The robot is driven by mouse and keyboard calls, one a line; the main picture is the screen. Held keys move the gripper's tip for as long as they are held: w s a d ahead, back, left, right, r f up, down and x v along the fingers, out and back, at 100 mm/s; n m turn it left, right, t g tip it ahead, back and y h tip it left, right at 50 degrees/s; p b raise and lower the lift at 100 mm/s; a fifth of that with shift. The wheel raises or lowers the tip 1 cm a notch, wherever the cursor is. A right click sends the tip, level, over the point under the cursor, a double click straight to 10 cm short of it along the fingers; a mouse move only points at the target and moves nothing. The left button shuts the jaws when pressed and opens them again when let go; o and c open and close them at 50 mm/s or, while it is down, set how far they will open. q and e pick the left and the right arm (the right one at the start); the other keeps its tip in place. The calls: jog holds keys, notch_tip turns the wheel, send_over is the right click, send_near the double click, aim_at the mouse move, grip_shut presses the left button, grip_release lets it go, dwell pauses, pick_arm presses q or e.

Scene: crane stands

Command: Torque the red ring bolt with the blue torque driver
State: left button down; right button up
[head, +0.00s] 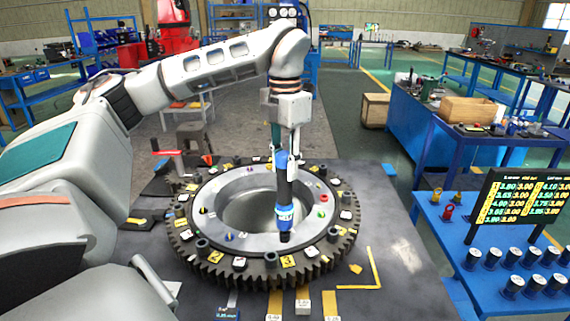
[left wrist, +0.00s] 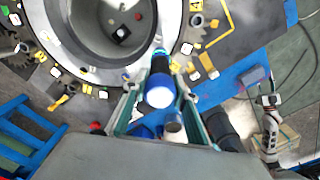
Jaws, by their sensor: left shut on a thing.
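The blue torque driver (head: 284,213) stands upright over the near part of the geared ring (head: 185,238). My left gripper (head: 284,157) is shut on its upper part. The driver's dark lower end is at the ring's inner grey face; I cannot tell whether it touches a bolt, and anything under it is hidden. In the left wrist view the driver (left wrist: 160,90) shows between the fingers, end-on and pointing to the ring. A red-topped bolt (head: 323,198) sits on the ring's right side, apart from the driver. My right gripper is not seen.
Dark posts and yellow and white tags crowd the ring's rim. A blue bench (head: 460,245) at right holds several dark cylinders and a display (head: 513,208) of yellow-green figures. A blue workbench (head: 437,135) stands behind. The dark table top right of the ring is mostly clear.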

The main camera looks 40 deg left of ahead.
aim_at(285, 154)
pick_arm(q)
jog(key=shift+r, duration=0.15)
jog(key=shift+r, duration=2.6)
jog(key=shift+s+d+f, duration=0.1)
